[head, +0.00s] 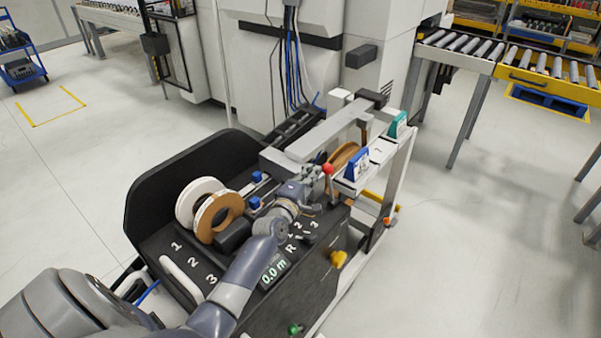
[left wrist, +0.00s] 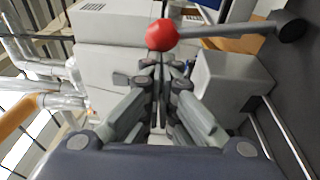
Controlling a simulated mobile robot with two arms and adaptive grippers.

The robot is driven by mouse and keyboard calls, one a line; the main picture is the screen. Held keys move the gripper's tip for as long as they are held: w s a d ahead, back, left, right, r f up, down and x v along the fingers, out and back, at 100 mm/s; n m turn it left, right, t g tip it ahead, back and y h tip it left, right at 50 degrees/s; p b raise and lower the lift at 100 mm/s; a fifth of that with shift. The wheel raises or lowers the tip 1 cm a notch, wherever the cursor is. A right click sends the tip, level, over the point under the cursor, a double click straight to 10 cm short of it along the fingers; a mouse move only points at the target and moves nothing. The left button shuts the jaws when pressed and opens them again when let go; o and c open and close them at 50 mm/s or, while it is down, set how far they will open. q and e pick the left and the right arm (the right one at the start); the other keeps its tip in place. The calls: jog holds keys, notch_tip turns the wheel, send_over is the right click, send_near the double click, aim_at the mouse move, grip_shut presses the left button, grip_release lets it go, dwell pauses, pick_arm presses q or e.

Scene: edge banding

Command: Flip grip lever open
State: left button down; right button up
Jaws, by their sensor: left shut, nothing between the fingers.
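The grip lever is a grey rod (left wrist: 228,29) with a red ball (left wrist: 162,35) at its end. In the left wrist view the rod runs right from the ball to a dark round pivot (left wrist: 291,27). The red ball also shows in the head view (head: 327,169), on the right side of the black edge-banding machine (head: 155,170). My left gripper (head: 314,175) is at the ball, its fingers shut with nothing between them. In the left wrist view its fingertips (left wrist: 161,62) are just below the ball; I cannot tell whether they touch it. My right gripper is not in view.
A white reel (head: 186,205) and a brown reel (head: 206,226) stand on the machine's left. A grey beam (head: 325,135) lies behind the gripper. A cart shelf (head: 378,158) with blue and green holders is close on the right. Open floor lies farther right.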

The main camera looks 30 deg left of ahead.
pick_arm(q)
jog(key=d+m+t+b, duration=0.1)
jog(key=d+m, duration=0.8)
jog(key=shift+s+d+r+t+h, duration=0.3)
jog(key=shift+s+d+t+h, duration=0.05)
jog(key=shift+d+t+h, duration=0.05)
dwell(0.4)
